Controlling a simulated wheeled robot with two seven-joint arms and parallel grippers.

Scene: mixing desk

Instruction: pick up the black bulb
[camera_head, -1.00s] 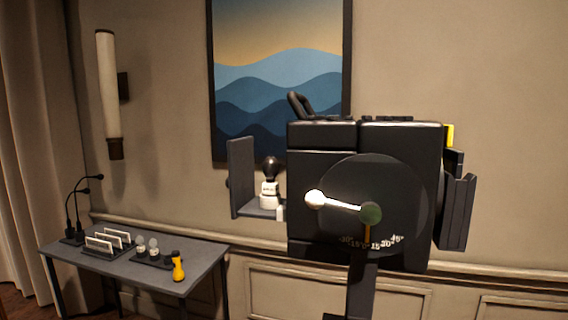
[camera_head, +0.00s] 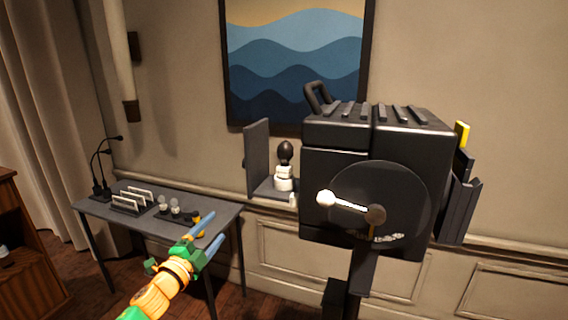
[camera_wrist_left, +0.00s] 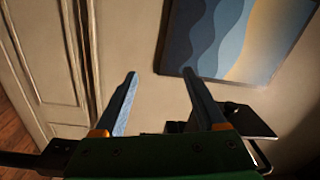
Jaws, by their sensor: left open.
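The black bulb (camera_head: 285,152) stands upright in a white socket (camera_head: 284,178) on a small shelf at the left side of the large black machine (camera_head: 375,150). My left gripper (camera_head: 212,233) is in the lower middle of the head view, with its blue fingers apart and nothing between them. It is below and to the left of the bulb, well apart from it. In the left wrist view the open fingers (camera_wrist_left: 158,100) point at the wall, and the bulb does not show there. My right gripper is not in view.
A grey table (camera_head: 215,215) at the left holds microphones (camera_head: 100,170), card holders (camera_head: 130,200) and small clear bulbs (camera_head: 174,207). A yellow-handled object (camera_head: 197,228) is partly hidden behind my gripper. A dark upright panel (camera_head: 257,158) stands left of the bulb. A wooden cabinet (camera_head: 25,260) is at far left.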

